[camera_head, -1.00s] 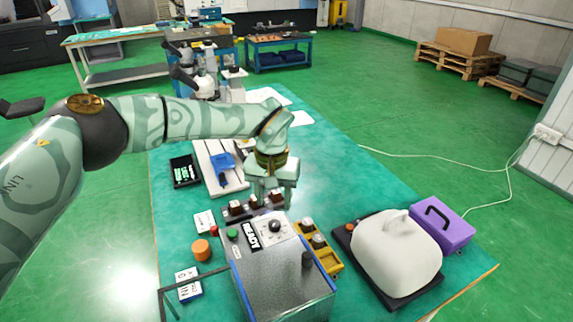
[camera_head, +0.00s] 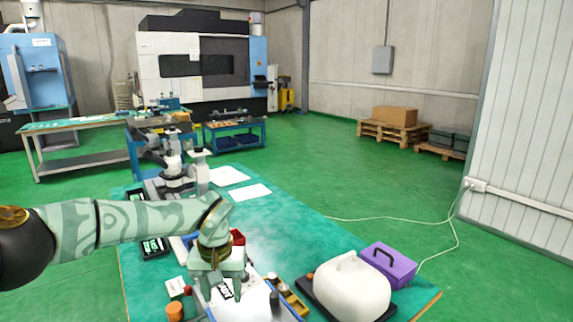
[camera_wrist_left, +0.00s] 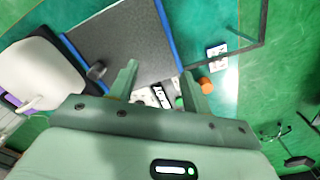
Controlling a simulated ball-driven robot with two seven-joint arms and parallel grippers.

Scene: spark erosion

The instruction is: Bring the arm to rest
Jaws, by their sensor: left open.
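My left arm (camera_head: 130,222) comes in from the left in the head view, over the teal table (camera_head: 285,238). My left gripper (camera_head: 222,287) points down, open, with nothing between its fingers. I cannot tell the exact height of the gap. My right gripper is not in view.
A white canister (camera_head: 352,287) on a dark tray and a purple case (camera_head: 388,264) stand right of the box. An orange cylinder (camera_head: 174,311) lies to its left. A microscope (camera_head: 175,172) and white sheets (camera_head: 250,192) are at the table's back.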

